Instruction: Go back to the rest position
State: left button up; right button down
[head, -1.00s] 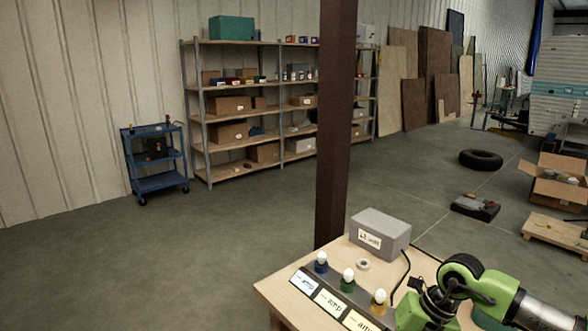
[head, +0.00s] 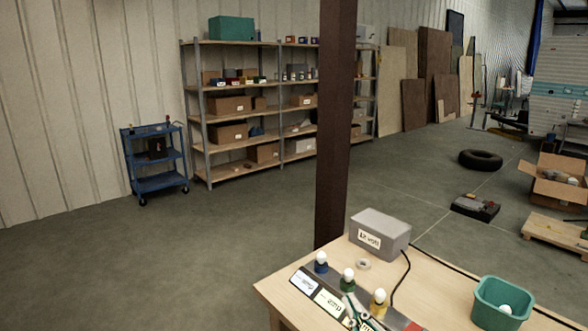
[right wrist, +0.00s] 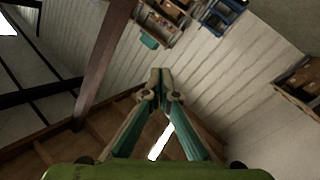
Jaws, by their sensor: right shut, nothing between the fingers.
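My right gripper (head: 353,309) shows at the bottom of the head view, in front of the lamp board on the wooden table (head: 440,285). In the right wrist view its fingers (right wrist: 161,78) point upward with the tips together and nothing between them. The wrist view looks past them to the wall, shelves and roof beams. White bulbs stand in a blue holder (head: 321,267), a green holder (head: 347,284) and a yellow holder (head: 378,309) on the board. The gripper partly covers the labels in front of them. My left gripper is not in view.
A grey box (head: 380,230) stands at the table's back, with a white ring (head: 363,264) before it. A teal bin (head: 502,302) holding a white bulb stands at right. A dark post (head: 332,130) rises behind the table.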

jog(key=s+d+f+m+g+h, duration=0.2)
jog(key=s+d+f+g, duration=0.25)
jog(key=f, duration=0.35)
jog(key=s+d+f+m+g+h, duration=0.2)
jog(key=s+d+f+m+g, duration=0.1)
jog(key=s+f, duration=0.4)
jog(key=s+d+f+m+g, duration=0.1)
jog(key=s+f+g, duration=0.3)
jog(key=s, duration=0.5)
jog(key=s+f+g, duration=0.3)
jog(key=s+f, duration=0.4)
jog(key=s, duration=0.1)
notch_tip(320, 180, down, 24)
jog(key=s+g, duration=0.1)
jog(key=s+d+f+g, duration=0.1)
jog(key=s+d+f, duration=0.2)
jog(key=s+f, duration=1.4)
jog(key=shift+s+f, duration=0.2)
jog(key=shift+s, duration=0.15)
jog(key=shift+d, duration=0.1)
